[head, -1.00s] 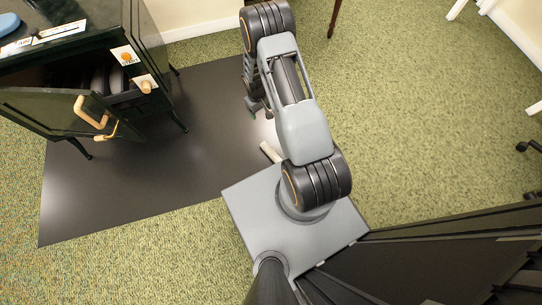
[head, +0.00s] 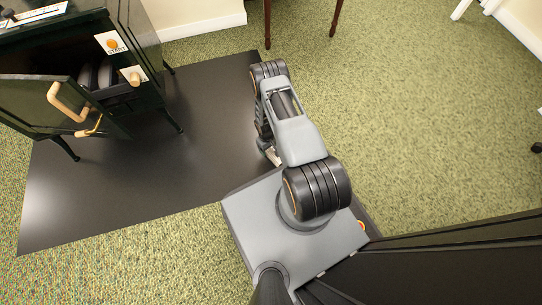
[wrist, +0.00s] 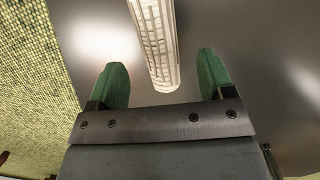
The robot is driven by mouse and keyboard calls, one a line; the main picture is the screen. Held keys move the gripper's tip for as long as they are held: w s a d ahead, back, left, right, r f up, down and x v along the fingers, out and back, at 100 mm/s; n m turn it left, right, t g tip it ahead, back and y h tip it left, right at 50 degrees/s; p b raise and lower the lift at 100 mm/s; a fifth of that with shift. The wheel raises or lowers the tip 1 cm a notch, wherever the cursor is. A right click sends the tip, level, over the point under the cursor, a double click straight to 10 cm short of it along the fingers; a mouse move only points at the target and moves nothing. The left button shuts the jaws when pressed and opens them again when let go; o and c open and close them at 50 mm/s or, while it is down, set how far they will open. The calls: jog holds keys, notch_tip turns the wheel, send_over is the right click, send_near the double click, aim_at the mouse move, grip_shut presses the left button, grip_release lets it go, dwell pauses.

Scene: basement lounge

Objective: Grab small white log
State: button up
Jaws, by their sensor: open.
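The small white log (wrist: 156,42) lies on the dark mat (wrist: 240,60) in the wrist view, pale with a grid-like bark texture. Its near end reaches between the two green fingertips of my gripper (wrist: 161,72). The fingers are open, with a gap on each side of the log. In the head view a pale bit of the log (head: 274,158) shows beside my gripper (head: 266,146), just off the corner of my base. My arm hides most of the gripper and log there.
A dark green stove (head: 140,45) with its door (head: 60,105) swung open stands on the mat's (head: 110,190) left part. Table legs (head: 334,20) stand at the top. Green carpet (head: 420,120) is clear to the right.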

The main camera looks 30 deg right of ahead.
aim_at(271, 152)
jog(key=shift+s+d+f+b, duration=0.15)
jog(key=shift+f+b, duration=0.4)
jog(key=shift+f, duration=0.35)
jog(key=shift+s+f+b, duration=0.2)
jog(key=shift+f+b, duration=0.35)
jog(key=shift+f, duration=0.35)
jog(key=shift+s+d+f+b, duration=0.15)
jog(key=shift+f+b, duration=0.4)
jog(key=shift+f, duration=0.35)
jog(key=shift+a, duration=0.1)
jog(key=c, duration=1.1)
